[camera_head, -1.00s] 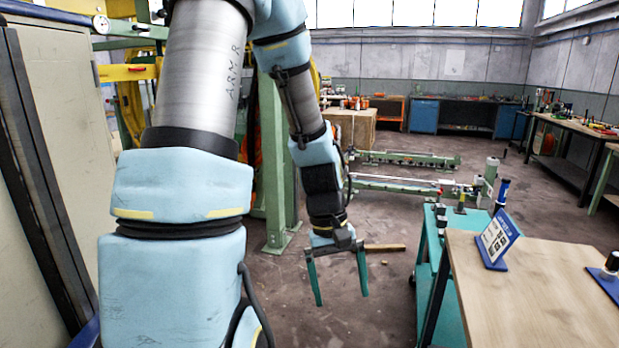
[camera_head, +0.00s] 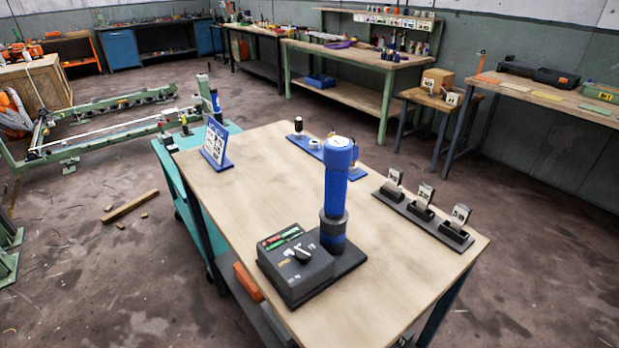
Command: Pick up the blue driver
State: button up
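A blue driver (camera_head: 337,190), a tall cylinder with a dark collar near its lower end, stands upright on a black base plate (camera_head: 346,262). The plate lies on a light wooden table (camera_head: 400,275). Another, smaller blue-and-black upright tool (camera_head: 215,104) stands on the teal cart at the back left of the table. My gripper is not in view, so its state does not show.
A blue-framed sign (camera_head: 216,146) stands at the table's back left. A blue tray (camera_head: 318,147) with small parts lies behind the driver. A black rack (camera_head: 424,211) with several tagged pieces sits to the right. The teal cart (camera_head: 180,174) adjoins the table. A wooden bar (camera_head: 131,205) lies on the floor.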

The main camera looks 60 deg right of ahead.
aim_at(338, 151)
jog(key=k+l+u, duration=0.15)
jog(key=u, duration=0.25)
jog(key=k+l+u, duration=0.1)
jog(key=u, duration=0.25)
jog(key=k+l+u, duration=0.1)
jog(key=k+u, duration=0.4)
jog(key=k, duration=1.6)
